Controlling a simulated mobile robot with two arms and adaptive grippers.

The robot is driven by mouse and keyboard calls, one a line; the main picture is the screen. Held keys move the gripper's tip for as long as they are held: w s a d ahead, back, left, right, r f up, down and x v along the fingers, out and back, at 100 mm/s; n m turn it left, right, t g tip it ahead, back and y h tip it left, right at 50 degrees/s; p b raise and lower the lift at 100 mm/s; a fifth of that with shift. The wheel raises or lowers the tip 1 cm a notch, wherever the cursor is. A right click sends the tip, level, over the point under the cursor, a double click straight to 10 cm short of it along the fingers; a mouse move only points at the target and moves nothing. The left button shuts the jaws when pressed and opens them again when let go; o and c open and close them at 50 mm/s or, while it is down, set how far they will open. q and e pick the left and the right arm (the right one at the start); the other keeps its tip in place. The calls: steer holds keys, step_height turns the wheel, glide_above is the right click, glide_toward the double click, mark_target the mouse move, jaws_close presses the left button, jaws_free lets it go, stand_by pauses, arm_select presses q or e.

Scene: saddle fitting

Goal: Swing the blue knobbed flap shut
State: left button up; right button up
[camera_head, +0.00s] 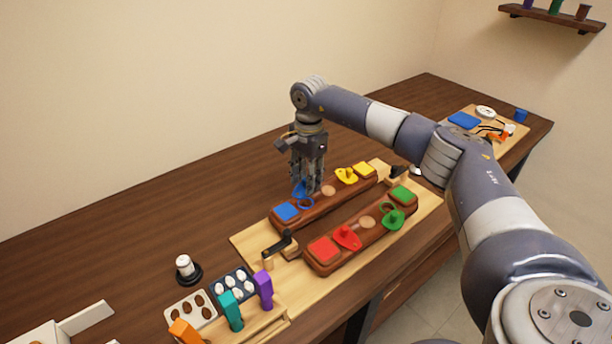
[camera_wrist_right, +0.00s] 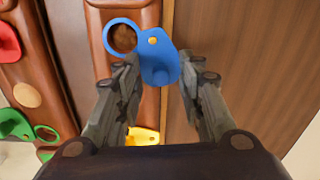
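The blue flap (camera_head: 299,190) is on the far wooden bar (camera_head: 327,205), beside a blue ring (camera_head: 306,204). In the right wrist view the flap (camera_wrist_right: 159,64) turns on a brass pin and hangs out over the bar's edge. The blue ring (camera_wrist_right: 107,39) beside it is uncovered, with brown wood inside. My right gripper (camera_head: 307,187) points down over the flap. In the wrist view its fingers (camera_wrist_right: 158,76) are apart, one on each side of the flap. I cannot tell whether they touch it. My left gripper is not in view.
A blue square (camera_head: 286,211) and a yellow flap (camera_head: 347,177) share the far bar. The near bar (camera_head: 325,263) carries a red flap (camera_head: 347,237) and a green flap (camera_head: 393,218). A black-handled crank (camera_head: 279,245) stands at the left. The table behind the bars is clear.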

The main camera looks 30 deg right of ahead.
jaws_close()
